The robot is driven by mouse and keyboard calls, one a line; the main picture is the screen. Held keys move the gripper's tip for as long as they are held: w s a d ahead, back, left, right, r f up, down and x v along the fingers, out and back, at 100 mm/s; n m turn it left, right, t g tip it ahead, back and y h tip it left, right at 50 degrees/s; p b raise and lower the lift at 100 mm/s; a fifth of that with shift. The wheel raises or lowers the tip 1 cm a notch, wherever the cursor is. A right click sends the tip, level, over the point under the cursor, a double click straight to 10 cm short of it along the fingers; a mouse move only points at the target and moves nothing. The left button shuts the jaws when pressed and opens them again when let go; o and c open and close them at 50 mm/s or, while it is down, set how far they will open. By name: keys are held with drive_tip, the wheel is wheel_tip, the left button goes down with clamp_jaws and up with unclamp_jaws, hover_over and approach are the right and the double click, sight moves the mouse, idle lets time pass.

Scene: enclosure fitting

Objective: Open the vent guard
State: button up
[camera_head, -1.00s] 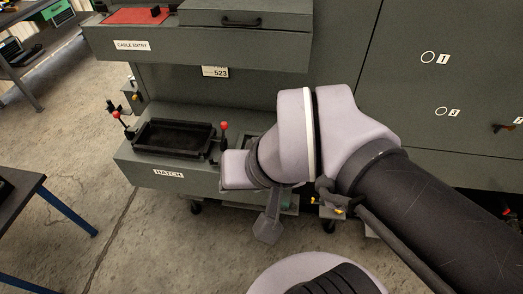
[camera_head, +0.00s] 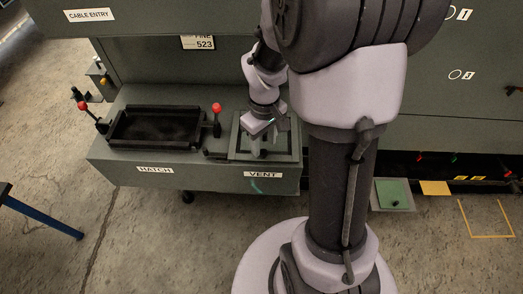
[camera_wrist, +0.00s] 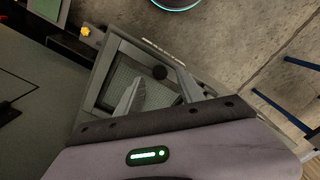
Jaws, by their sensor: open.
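The vent guard (camera_wrist: 118,82) is a meshed panel in a grey frame, with a round black knob (camera_wrist: 160,72). It fills the middle of the wrist view and looks closed. In the head view the framed vent guard (camera_head: 287,146) lies on the low bench top above the VENT label (camera_head: 262,175), partly hidden by my arm. My gripper (camera_wrist: 160,76) is open, its fingers on either side of the knob in the picture. I cannot tell whether they touch it. In the head view my gripper (camera_head: 257,145) points down over the guard.
The open black hatch frame (camera_head: 155,128) stands left of the vent, with red-knobbed levers (camera_head: 217,107) at its sides. The CABLE ENTRY ledge (camera_head: 120,18) overhangs behind. A green panel (camera_head: 394,194) and a yellow piece (camera_head: 435,188) lie right of my base.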

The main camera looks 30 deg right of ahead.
sight(264, 152)
wheel_tip(264, 152, down, 3)
drive_tip(key=shift+f+b, duration=0.15)
drive_tip(key=shift+b, duration=0.35)
drive_tip(key=shift+c, duration=0.3)
clamp_jaws()
idle(0.8)
